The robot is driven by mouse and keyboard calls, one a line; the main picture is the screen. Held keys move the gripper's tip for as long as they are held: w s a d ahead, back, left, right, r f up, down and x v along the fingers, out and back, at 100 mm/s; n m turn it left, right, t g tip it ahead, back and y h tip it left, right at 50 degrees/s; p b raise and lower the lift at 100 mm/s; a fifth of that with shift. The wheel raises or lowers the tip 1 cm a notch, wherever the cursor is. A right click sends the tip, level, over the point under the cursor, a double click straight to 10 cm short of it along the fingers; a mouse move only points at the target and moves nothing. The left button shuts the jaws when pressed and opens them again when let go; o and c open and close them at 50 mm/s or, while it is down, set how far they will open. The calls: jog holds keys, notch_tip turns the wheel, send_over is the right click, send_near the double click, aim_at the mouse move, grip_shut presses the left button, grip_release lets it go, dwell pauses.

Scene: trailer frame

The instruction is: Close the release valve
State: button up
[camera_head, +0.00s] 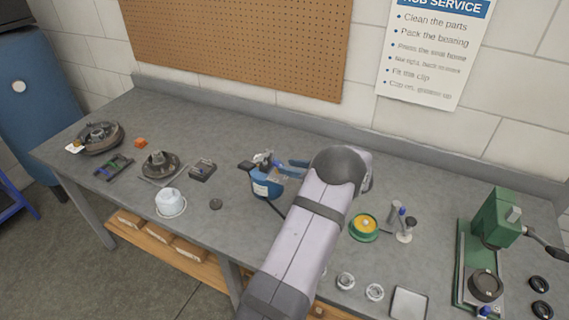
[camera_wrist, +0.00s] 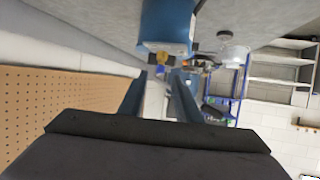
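A blue canister-like unit (camera_head: 266,187) with a white label and metal fittings on top stands mid-bench, partly hidden by my arm. In the wrist view a blue cylinder (camera_wrist: 165,22) shows at the top, with a small brass-yellow knob (camera_wrist: 162,57) at its end. The knob may be the release valve; I cannot be sure. My gripper (camera_wrist: 158,77) has its two blue fingers apart, with the tips close to the knob. I cannot tell whether they touch it. In the head view my gripper (camera_head: 291,170) is just right of the unit's top.
A green-yellow tin (camera_head: 365,226) and a green press (camera_head: 492,235) stand to the right. A pegboard wall (camera_head: 240,45) rises behind the bench.

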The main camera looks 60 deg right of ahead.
aim_at(279, 164)
jog(key=shift+p+x, duration=0.45)
jog(key=shift+x, duration=1.2)
grip_shut()
jog(key=shift+d, duration=0.1)
jog(key=shift+d+f+n+t+y+b, duration=0.1)
jog(key=shift+d+n+t+y+b, duration=0.2)
jog(key=shift+n+y+b, duration=0.55)
jog(key=shift+d+n+y+b, duration=0.1)
jog(key=shift+n+y+b, duration=0.55)
jog(key=shift+y+b, duration=0.45)
jog(key=shift+s+b, duration=0.1)
jog(key=shift+b, duration=0.2)
jog(key=shift+r, duration=0.25)
